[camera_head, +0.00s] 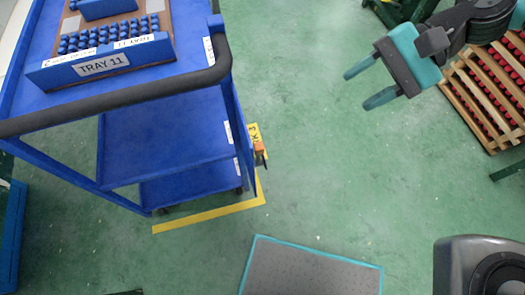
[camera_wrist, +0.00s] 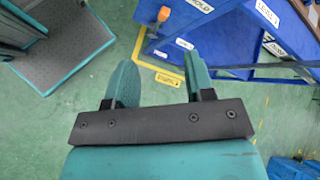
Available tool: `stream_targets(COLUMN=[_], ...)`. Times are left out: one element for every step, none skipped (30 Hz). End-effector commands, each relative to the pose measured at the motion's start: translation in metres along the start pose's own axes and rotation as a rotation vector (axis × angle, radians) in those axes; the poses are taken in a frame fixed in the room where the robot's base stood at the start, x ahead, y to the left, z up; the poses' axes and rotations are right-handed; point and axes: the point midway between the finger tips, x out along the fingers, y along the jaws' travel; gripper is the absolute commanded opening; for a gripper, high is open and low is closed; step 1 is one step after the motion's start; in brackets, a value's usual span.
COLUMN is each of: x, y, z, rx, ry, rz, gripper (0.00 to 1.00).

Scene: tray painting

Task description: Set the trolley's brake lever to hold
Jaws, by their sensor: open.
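The blue trolley (camera_head: 165,145) stands at the left in the head view, with a black push handle (camera_head: 120,92). Its brake lever (camera_head: 259,148) has an orange end and sits low on the trolley's right side. In the wrist view the orange-ended lever (camera_wrist: 164,14) is at the top, beside a label (camera_wrist: 201,5) that seems to read HOLD. Which setting the lever is at I cannot tell. My gripper (camera_head: 358,89) is open and empty, to the right of the trolley and apart from it. Its teal fingers (camera_wrist: 159,62) also show in the wrist view.
A tray marked TRAY 11 (camera_head: 105,66) with blue pieces lies on the trolley's top. Yellow floor tape (camera_head: 210,215) runs near its wheels. A grey mat (camera_head: 310,272) lies at the bottom. A wooden rack with red pieces (camera_head: 490,90) is at the right. Green floor between is clear.

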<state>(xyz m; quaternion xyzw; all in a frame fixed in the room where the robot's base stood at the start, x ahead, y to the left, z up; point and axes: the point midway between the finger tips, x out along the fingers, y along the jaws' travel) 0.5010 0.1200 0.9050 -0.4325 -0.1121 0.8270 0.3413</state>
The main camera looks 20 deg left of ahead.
Motion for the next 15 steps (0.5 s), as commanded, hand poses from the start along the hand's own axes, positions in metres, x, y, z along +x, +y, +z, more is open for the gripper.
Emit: stream_targets(x=[0.022,0.030,0.040,0.047,0.053,0.059,0.064,0.067,0.070,0.072,0.074,0.077,0.079,0.081,0.086], y=[0.012,0.015,0.019,0.022,0.025,0.028,0.030,0.032,0.034,0.035,0.035,0.036,0.036,0.035,0.034], z=[-0.026,-0.036,-0.047,-0.054,-0.061,-0.068,-0.072,-0.076,-0.080,-0.082,-0.084,-0.085,-0.085,-0.084,-0.083], rx=[0.110,0.172,0.249,0.300,0.348,0.404,0.440,0.471,0.503,0.524,0.538,0.553,0.559,0.562,0.564], ry=[-0.053,-0.082,-0.118,-0.143,-0.166,-0.194,-0.212,-0.226,-0.243,-0.253,-0.261,-0.269,-0.272,-0.274,-0.276], rz=[-0.032,-0.050,-0.072,-0.087,-0.099,-0.112,-0.122,-0.129,-0.138,-0.141,-0.144,-0.146,-0.148,-0.148,-0.148], gripper=[0.49,0.49,0.49,0.49,0.49,0.49,0.49,0.49,0.49,0.49,0.49,0.49,0.49,0.49,0.49])
